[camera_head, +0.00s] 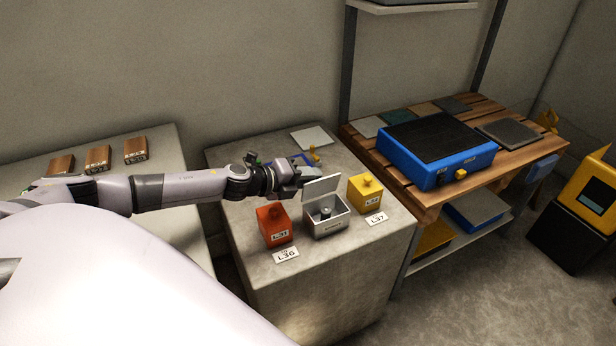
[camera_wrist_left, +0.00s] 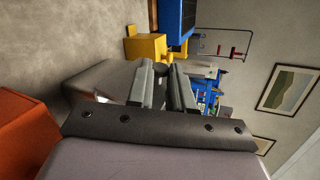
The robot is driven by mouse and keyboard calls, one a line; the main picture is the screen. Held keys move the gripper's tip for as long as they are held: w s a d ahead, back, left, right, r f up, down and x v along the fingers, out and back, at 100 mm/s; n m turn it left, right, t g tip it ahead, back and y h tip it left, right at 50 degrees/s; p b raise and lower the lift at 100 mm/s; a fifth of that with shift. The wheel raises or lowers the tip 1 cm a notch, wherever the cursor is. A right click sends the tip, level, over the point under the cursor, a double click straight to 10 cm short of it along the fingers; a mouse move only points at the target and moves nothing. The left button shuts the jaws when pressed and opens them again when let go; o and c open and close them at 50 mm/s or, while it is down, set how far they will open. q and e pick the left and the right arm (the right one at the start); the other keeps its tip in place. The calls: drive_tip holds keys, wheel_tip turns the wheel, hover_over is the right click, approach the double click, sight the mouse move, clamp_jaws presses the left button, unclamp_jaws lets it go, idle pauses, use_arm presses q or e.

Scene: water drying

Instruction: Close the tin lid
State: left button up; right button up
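The small grey-white tin (camera_head: 327,227) stands on the stone block between an orange box and a yellow box. Its lid (camera_head: 321,188) stands raised at the back edge, so the tin is open. A small dark cylinder (camera_head: 325,211) shows inside. My left gripper (camera_head: 308,170) is behind and above the lid, close to it; I cannot tell whether they touch. In the left wrist view its two fingers (camera_wrist_left: 163,85) are a little apart, with nothing seen held between them. A grey panel beside them, probably the lid, is partly hidden. My right gripper is not in view.
The orange box (camera_head: 274,225) and yellow box (camera_head: 364,193) flank the tin closely, with labels L36 (camera_head: 286,255) and L37 (camera_head: 376,218) in front. A white plate (camera_head: 311,138) lies behind. A wooden bench (camera_head: 503,155) with a blue device (camera_head: 436,152) stands right.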

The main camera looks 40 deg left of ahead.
use_arm(q)
drive_tip(key=o, duration=0.4)
drive_tip(key=shift+b+v, duration=0.55)
drive_tip(key=shift+v, duration=3)
